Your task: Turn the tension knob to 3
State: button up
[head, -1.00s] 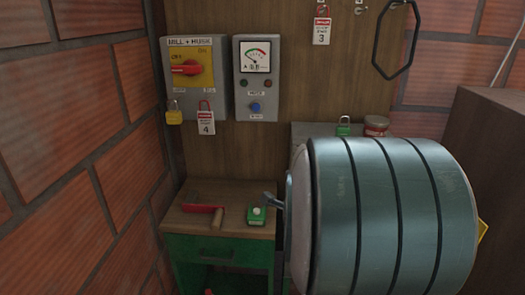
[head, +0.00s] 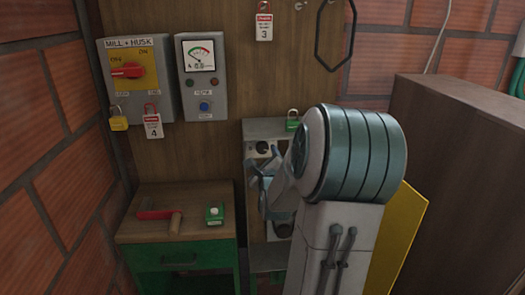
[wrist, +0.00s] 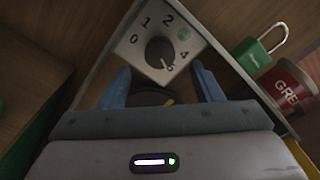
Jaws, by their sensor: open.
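The tension knob (wrist: 160,52) is a dark round knob on a pale dial plate (wrist: 133,42) in the wrist view. Numbers 0, 1, 2, 4 and 5 ring it, with a green round mark between 2 and 4. Its white pointer line appears to aim at the lower right, near the 5. My gripper (wrist: 162,80) is open, its blue fingers apart on either side below the knob, not closed on it. In the head view my gripper (head: 262,183) is in front of the grey machine (head: 255,128), partly hidden by my arm.
A green padlock (wrist: 249,60) and a red tin (wrist: 285,88) sit right of the dial. A workbench (head: 150,228) with a red-handled tool (head: 158,214) and a green box (head: 214,213) stands left. A brown cabinet (head: 455,150) stands right.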

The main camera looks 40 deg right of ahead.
aim_at(263, 150)
jog(key=shift+p+x, duration=0.3)
jog(key=shift+x, duration=2.55)
jog(key=c, duration=1)
